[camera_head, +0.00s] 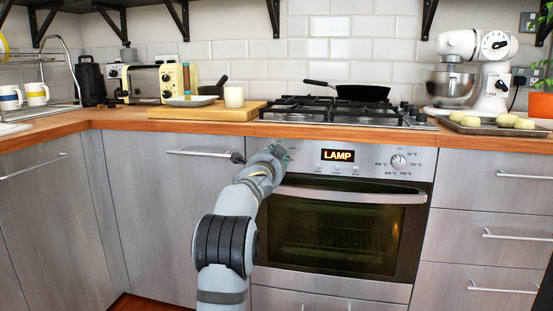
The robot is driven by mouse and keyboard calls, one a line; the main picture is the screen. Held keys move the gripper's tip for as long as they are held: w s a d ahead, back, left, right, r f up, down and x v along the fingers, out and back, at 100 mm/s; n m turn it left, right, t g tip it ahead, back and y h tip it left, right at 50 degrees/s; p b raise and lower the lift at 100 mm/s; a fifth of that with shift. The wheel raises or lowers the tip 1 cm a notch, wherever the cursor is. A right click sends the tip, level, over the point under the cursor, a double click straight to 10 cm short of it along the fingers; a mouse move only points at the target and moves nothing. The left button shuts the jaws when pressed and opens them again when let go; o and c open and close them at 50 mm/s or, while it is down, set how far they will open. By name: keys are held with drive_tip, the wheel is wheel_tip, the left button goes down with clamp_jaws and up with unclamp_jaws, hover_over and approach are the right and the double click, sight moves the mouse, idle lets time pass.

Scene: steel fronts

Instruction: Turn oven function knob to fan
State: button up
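The oven (335,230) is set under the wooden worktop. The display (337,155) on its control panel (368,157) glows orange and reads "LAMP". The function knob is not clearly visible; my arm end covers the panel's left part. My gripper (279,151) is at that left end of the panel, close to or touching it. Its fingers are too small and too hidden to show whether they are open or shut, or on the knob. A second knob (399,162), with temperature marks around it, is in plain view at the panel's right.
The oven door handle (345,194) runs just below the panel. A cupboard handle (200,153) sticks out left of my gripper. The worktop edge (340,134) lies just above the panel. A gas hob (345,110) with a black pan (360,91) stands above the oven.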

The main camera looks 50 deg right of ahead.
drive_tip(key=shift+r, duration=0.1)
drive_tip(key=o, duration=1)
drive_tip(key=shift+o, duration=0.7)
drive_tip(key=v, duration=1.2)
